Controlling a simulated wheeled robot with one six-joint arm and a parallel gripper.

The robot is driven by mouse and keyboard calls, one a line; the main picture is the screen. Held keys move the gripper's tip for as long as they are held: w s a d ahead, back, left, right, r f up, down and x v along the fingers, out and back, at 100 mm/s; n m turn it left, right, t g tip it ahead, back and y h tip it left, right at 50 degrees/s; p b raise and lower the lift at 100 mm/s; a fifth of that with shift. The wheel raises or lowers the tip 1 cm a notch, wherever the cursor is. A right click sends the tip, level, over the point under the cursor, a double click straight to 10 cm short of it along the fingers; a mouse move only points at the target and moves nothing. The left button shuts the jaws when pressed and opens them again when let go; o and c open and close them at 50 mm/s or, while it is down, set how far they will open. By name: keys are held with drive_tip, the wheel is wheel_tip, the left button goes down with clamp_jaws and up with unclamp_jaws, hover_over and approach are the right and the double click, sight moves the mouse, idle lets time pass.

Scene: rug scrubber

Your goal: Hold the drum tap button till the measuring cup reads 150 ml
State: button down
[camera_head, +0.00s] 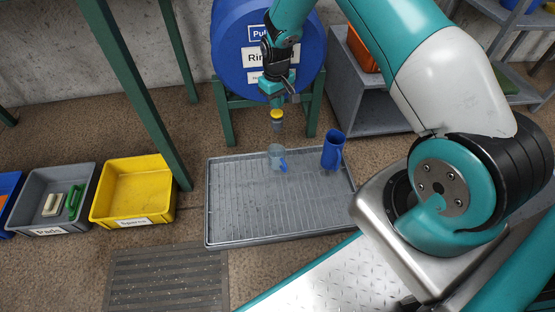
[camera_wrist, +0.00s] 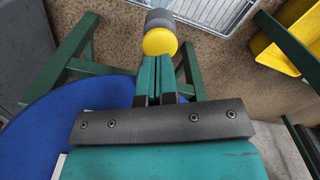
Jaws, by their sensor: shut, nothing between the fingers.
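The blue drum (camera_head: 226,40) lies on its side in a green stand, and it also shows in the wrist view (camera_wrist: 40,128). The drum tap has a yellow button (camera_head: 277,113), seen as a yellow disc (camera_wrist: 159,42) in the wrist view. My gripper (camera_head: 277,98) is shut and empty above the button. In the wrist view its closed fingertips (camera_wrist: 157,60) meet the button's edge in the picture; I cannot tell whether they touch. The clear measuring cup (camera_head: 275,152) with a blue handle stands upright below the tap on a grey tray (camera_head: 235,222). Its reading is too small to see.
A blue jug (camera_head: 333,150) stands on the tray, right of the cup. A yellow crate (camera_head: 112,188) and a grey crate (camera_head: 28,208) with pads stand at left. A grey shelf (camera_head: 370,105) is at right. Green stand legs flank the tap.

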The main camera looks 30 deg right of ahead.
sight(277, 112)
drive_tip(key=shift+f, duration=0.2)
drive_tip(key=shift+f+b, duration=0.75)
drive_tip(key=shift+f, duration=0.6)
idle(6.5)
